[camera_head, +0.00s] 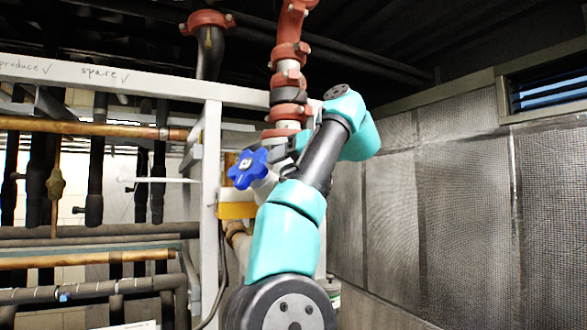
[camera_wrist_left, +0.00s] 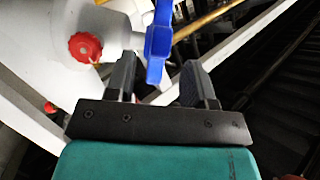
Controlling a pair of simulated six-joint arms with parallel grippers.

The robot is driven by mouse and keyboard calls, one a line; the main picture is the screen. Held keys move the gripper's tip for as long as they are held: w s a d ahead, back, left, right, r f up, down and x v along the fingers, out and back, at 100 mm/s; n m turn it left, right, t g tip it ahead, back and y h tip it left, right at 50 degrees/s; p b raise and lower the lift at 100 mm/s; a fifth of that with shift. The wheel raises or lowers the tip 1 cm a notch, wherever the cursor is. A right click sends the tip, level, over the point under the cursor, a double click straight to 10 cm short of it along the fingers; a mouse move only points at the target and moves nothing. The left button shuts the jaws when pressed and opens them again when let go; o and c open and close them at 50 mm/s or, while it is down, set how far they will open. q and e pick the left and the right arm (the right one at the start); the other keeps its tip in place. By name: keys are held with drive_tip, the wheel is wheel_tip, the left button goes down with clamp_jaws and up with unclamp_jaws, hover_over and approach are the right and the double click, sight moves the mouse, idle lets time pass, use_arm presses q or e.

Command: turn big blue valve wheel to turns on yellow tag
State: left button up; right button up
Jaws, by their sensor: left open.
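The big blue valve wheel (camera_head: 249,169) is a lobed handwheel just left of my teal arm in the head view. In the left wrist view the wheel (camera_wrist_left: 158,43) shows nearly edge-on, between the two fingers. My left gripper (camera_wrist_left: 162,68) is open, with one dark finger on each side of the wheel's lower part; contact cannot be told. In the head view my arm partly hides this gripper (camera_head: 278,153). A yellow plate (camera_head: 237,210), possibly the tag, is below the wheel, partly behind my arm; no writing is readable. My right gripper is not in view.
A white frame post (camera_head: 210,190) stands left of the wheel, with several pipes beyond it. A red-flanged pipe (camera_head: 290,95) rises behind my gripper. Grey wall panels (camera_head: 455,190) fill the right. A red cap (camera_wrist_left: 85,47) lies left of the fingers in the wrist view.

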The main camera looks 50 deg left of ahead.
use_arm(q)
drive_tip(key=shift+d, duration=0.1)
drive_tip(key=shift+r, duration=0.1)
idle(0.4)
drive_tip(key=shift+d+y, duration=0.4)
drive_tip(key=shift+y, duration=0.1)
drive_tip(key=s+d+f+m+t+y, duration=0.4)
drive_tip(key=s+d+f+t+y, duration=0.1)
drive_tip(key=f, duration=0.5)
drive_tip(key=shift+s+d+f+m+t+y, duration=0.15)
drive_tip(key=shift+d+f+m+t+y, duration=0.25)
drive_tip(key=shift+d+y, duration=0.55)
drive_tip(key=shift+a, duration=0.3)
